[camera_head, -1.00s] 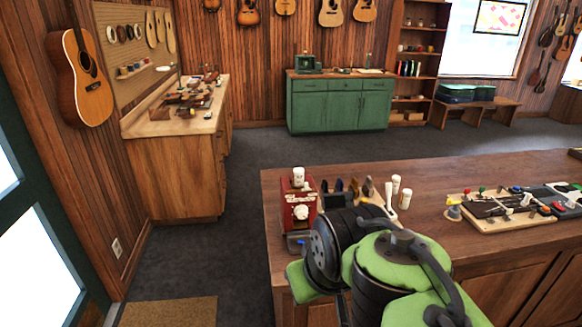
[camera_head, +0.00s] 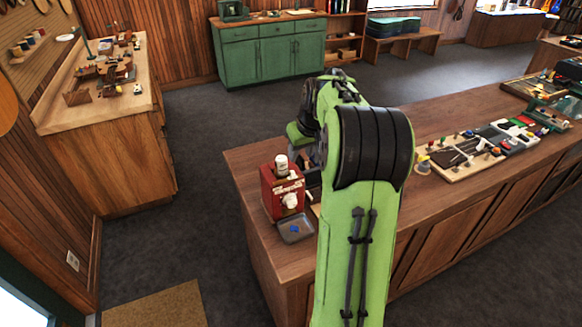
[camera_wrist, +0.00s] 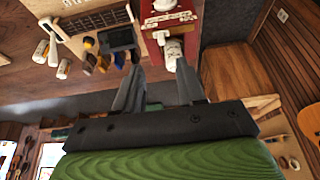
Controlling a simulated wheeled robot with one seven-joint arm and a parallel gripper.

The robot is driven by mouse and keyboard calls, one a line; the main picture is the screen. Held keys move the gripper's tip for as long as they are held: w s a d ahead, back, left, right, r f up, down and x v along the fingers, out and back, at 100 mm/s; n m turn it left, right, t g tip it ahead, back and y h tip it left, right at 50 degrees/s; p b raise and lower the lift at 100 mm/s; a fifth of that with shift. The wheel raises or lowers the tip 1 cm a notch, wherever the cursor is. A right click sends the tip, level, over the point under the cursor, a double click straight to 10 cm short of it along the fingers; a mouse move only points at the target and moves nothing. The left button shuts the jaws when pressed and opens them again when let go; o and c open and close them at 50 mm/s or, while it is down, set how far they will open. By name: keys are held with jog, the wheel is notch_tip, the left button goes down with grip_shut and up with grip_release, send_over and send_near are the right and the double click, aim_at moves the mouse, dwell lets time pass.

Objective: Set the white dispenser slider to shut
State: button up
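The counter (camera_head: 250,160) also bears a tool board (camera_head: 460,155) to the right. In the wrist view, white bottles (camera_wrist: 40,48) and a dark holder with several small pieces (camera_wrist: 120,38) stand left of the dispenser. Open floor (camera_head: 190,215) lies left of the counter.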

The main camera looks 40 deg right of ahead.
aim_at(292, 171)
jog(key=x, duration=1.1)
jog(key=shift+w+p, duration=0.25)
jog(key=shift+p, duration=0.15)
grip_shut()
